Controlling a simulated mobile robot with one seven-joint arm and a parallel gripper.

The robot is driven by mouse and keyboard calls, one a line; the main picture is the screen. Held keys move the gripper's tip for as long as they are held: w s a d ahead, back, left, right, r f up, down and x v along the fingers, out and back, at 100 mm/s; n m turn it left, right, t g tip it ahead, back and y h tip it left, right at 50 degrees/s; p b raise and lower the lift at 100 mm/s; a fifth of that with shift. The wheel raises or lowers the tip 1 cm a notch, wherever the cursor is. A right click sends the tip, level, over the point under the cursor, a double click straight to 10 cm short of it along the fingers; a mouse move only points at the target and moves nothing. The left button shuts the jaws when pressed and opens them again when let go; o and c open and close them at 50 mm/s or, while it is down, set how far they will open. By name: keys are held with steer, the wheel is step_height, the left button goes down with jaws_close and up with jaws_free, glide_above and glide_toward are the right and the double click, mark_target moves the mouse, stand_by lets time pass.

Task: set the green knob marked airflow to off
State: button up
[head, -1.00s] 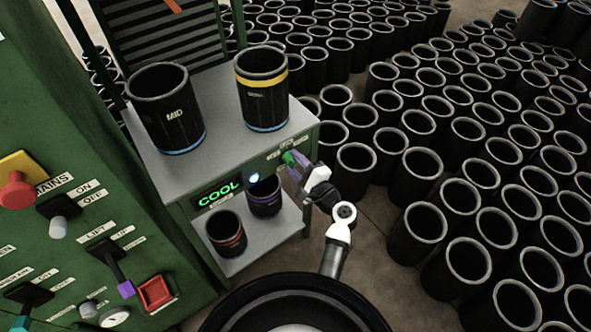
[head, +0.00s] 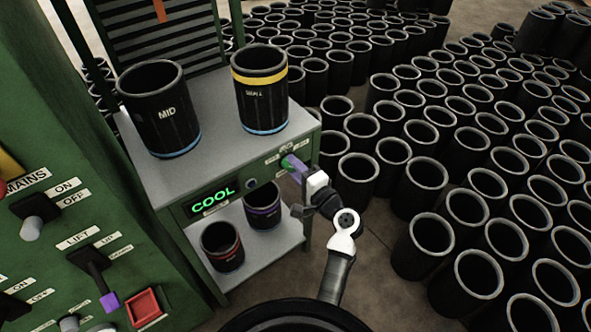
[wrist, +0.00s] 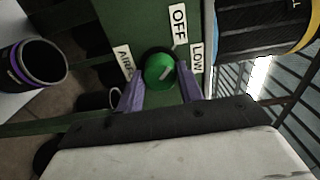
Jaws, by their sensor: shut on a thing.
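The green knob (wrist: 159,72) sits on the green panel between the purple fingers of my gripper (wrist: 159,90), which is shut on it. In the head view, the knob (head: 286,162) shows as a green bit at my gripper (head: 294,168), on the bench front.
The grey bench (head: 225,157) holds a MID sleeve (head: 165,115) and a yellow-banded sleeve (head: 262,100). Its display (head: 212,201) reads COOL. Two sleeves stand on the lower shelf (head: 262,252). A green control panel (head: 130,210) is at left; many black sleeves crowd the right.

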steer(key=o, duration=1)
steer(key=b+v, duration=0.2)
steer(key=v, duration=1.1)
steer(key=shift+s+d+b, duration=0.25)
steer(key=shift+s+b, duration=0.05)
steer(key=shift+s, duration=0.05)
